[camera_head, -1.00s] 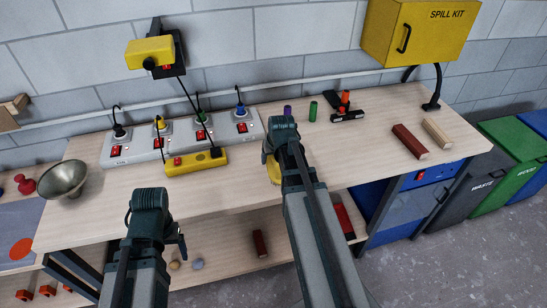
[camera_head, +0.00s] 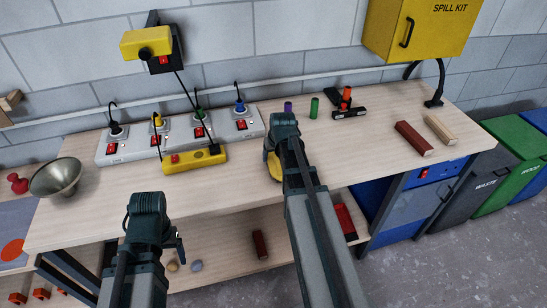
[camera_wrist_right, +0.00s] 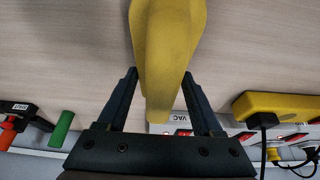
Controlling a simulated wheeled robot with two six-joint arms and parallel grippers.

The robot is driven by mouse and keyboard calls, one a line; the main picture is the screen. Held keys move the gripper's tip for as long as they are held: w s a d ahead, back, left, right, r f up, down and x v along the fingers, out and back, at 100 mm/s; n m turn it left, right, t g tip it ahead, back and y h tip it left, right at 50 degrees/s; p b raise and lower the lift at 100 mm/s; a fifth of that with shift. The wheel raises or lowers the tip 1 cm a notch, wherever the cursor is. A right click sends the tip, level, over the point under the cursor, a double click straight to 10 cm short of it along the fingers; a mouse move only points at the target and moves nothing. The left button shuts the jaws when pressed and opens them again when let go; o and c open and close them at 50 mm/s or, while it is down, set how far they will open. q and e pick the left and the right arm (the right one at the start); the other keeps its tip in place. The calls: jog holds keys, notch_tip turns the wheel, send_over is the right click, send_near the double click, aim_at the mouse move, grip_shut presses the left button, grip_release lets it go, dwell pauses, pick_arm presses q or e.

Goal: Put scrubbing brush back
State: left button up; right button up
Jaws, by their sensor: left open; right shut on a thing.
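A smooth yellow piece, which looks like the scrubbing brush, is in my right gripper (camera_head: 271,148). In the head view the brush (camera_head: 274,168) shows only as a yellow edge beside the gripper, over the front of the workbench (camera_head: 235,190). In the right wrist view the brush (camera_wrist_right: 166,50) lies lengthwise between the two fingers, which are shut on it. Its bristles do not show, and I cannot tell whether it touches the bench. My left gripper (camera_head: 176,232) is open and empty in front of the bench, its fingers mostly hidden.
Power strips with plugs (camera_head: 180,135) and a yellow box (camera_head: 194,159) stand at the back left. A metal bowl (camera_head: 57,178) is at the left. A dark red batten (camera_head: 413,138) and a pale batten (camera_head: 440,130) lie right. The bench between gripper and battens is clear.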

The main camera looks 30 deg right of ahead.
jog(key=o, duration=0.7)
jog(key=shift+f, duration=0.15)
jog(key=o, duration=0.5)
jog(key=p+v, duration=1.1)
jog(key=v, duration=0.1)
jog(key=shift+s+r, duration=0.1)
jog(key=shift+r, duration=0.1)
jog(key=shift+f, duration=0.15)
